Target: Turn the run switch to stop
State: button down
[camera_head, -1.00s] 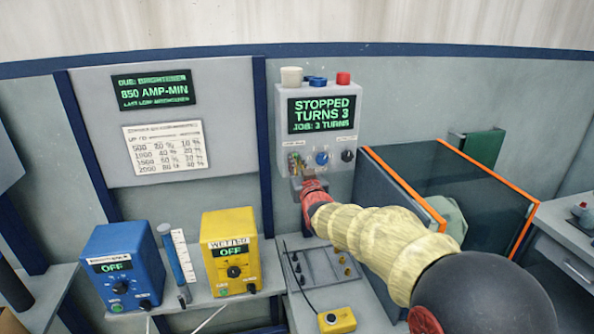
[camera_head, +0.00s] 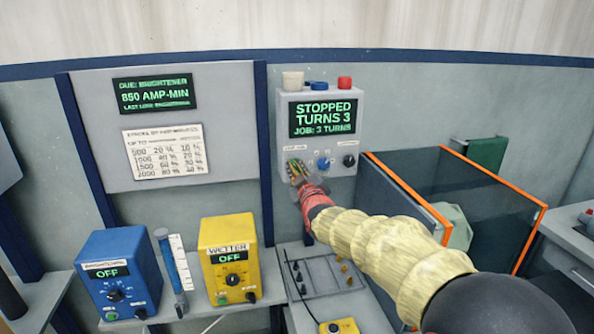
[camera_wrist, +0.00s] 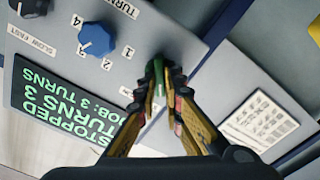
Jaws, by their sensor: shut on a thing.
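The grey control box (camera_head: 288,112) hangs on the wall; its screen (camera_head: 322,117) reads STOPPED, TURNS 3, JOB: 3 TURNS. My gripper (camera_head: 294,167) is at the lower left of its face, at the left-hand switch position, and hides most of the switch. In the wrist view, which shows the box upside down, my gripper's fingers (camera_wrist: 162,77) are closed together on a small part with a green face (camera_wrist: 158,64), seemingly the run switch.
A blue turns knob (camera_head: 323,163) sits close beside my gripper; it also shows in the wrist view (camera_wrist: 97,39). A black knob (camera_head: 349,160) is further right. An orange-edged dark tank (camera_head: 480,200) stands right of the box. Blue (camera_head: 118,275) and yellow (camera_head: 229,258) dosing units stand lower left.

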dwell(0.4)
jog(key=c, duration=2)
grip_release()
jog(key=shift+c, duration=0.2)
jog(key=shift+o, duration=0.6)
jog(key=shift+s, duration=0.1)
jog(key=v, duration=1.2)
